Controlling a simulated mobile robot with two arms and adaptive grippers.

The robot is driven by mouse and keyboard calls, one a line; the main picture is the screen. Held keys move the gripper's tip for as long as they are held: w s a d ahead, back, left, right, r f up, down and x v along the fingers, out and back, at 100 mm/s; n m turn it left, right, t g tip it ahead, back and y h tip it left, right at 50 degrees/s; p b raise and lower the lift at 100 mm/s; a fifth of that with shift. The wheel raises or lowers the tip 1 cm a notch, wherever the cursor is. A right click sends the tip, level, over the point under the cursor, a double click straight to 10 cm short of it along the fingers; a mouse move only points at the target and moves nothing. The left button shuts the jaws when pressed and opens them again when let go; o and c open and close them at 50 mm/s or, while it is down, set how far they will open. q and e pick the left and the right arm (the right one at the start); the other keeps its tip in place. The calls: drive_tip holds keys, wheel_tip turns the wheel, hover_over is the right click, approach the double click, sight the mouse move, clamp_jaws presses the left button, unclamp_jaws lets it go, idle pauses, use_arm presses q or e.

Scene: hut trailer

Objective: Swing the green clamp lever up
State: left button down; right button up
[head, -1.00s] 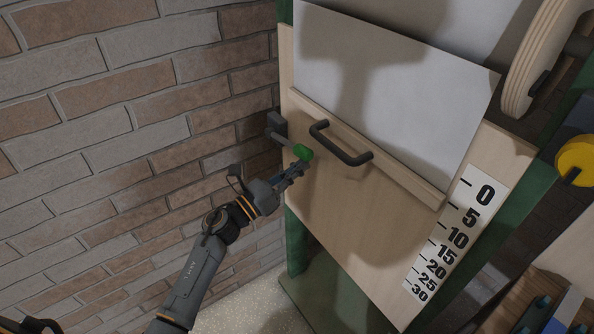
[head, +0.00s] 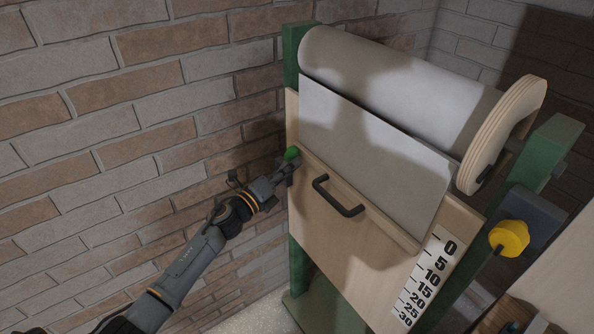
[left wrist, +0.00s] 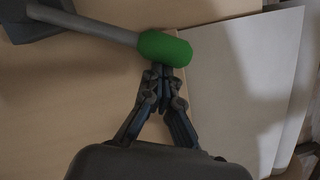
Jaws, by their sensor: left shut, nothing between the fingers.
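The clamp lever's green grip (head: 292,154) shows at the left edge of the wooden board, just beyond my left gripper. In the left wrist view the green grip (left wrist: 165,48) sits on the end of a grey rod (left wrist: 85,24) that runs to a dark mount (left wrist: 30,22) at the top left. My left gripper (head: 286,164) is shut and empty; in the left wrist view its fingertips (left wrist: 163,72) are right at the near side of the green grip. I cannot tell whether they touch it. In the head view the gripper hides most of the rod and mount. My right gripper is not in view.
A dark handle (head: 338,196) is fixed to the wooden board (head: 330,245) right of the lever. A paper roll (head: 400,95) lies above, with its sheet hanging down. A yellow knob (head: 509,238) is at the right. A brick wall (head: 120,130) stands close on the left.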

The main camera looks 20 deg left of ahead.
use_arm(q)
drive_tip(key=w+a+r+n, duration=0.2)
drive_tip(key=w+a+r, duration=0.2)
drive_tip(key=a, duration=0.2)
drive_tip(key=shift+w+a+r+y+p, duration=0.2)
drive_tip(key=shift+w+y+p, duration=0.1)
drive_tip(key=shift+w, duration=0.1)
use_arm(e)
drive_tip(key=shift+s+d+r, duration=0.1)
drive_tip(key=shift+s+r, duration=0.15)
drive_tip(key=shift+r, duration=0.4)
